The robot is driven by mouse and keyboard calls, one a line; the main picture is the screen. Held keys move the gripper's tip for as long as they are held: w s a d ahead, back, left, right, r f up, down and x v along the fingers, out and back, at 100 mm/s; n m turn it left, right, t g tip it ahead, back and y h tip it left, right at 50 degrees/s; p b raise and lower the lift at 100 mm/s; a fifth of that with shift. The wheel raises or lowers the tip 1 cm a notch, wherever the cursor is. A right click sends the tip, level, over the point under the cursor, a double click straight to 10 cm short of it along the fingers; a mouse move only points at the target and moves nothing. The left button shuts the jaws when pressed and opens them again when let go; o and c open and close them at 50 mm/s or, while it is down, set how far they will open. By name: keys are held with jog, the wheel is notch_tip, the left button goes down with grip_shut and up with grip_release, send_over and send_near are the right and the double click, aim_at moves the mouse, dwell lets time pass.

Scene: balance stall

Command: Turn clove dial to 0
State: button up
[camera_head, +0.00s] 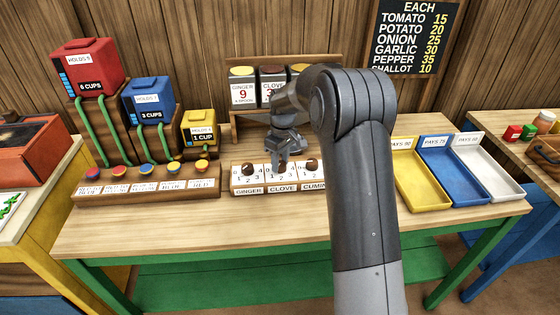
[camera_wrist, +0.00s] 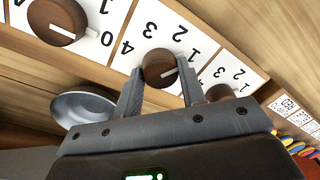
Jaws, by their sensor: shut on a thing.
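The clove dial (camera_wrist: 158,64) is a round brown knob on a white numbered plate. My gripper (camera_wrist: 161,78) has one finger on each side of it and is shut on it. The dial's white mark points right in the wrist view, past the 1 toward the right finger. The 0 on this plate does not show; the finger covers that area. In the head view my gripper (camera_head: 283,158) is over the middle dial, above the CLOVE label (camera_head: 283,188), and hides much of it.
The cumin dial (camera_wrist: 58,20) and ginger dial (camera_head: 248,168) stand close on either side. A grey bowl (camera_wrist: 82,106) is near the fingers. Dispensers with colored buttons (camera_head: 146,169) are left; yellow, blue and white trays (camera_head: 452,176) are right.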

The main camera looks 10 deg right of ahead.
aim_at(284, 163)
jog(key=m, duration=0.5)
jog(key=shift+m+t, duration=0.3)
jog(key=m, duration=0.5)
jog(key=shift+s+m, duration=0.1)
jog(key=shift+m, duration=0.2)
jog(key=shift+d, duration=0.1)
jog(key=o, duration=1)
jog(key=r, duration=1)
jog(key=shift+s+d+r, duration=0.1)
jog(key=shift+d+r, duration=0.3)
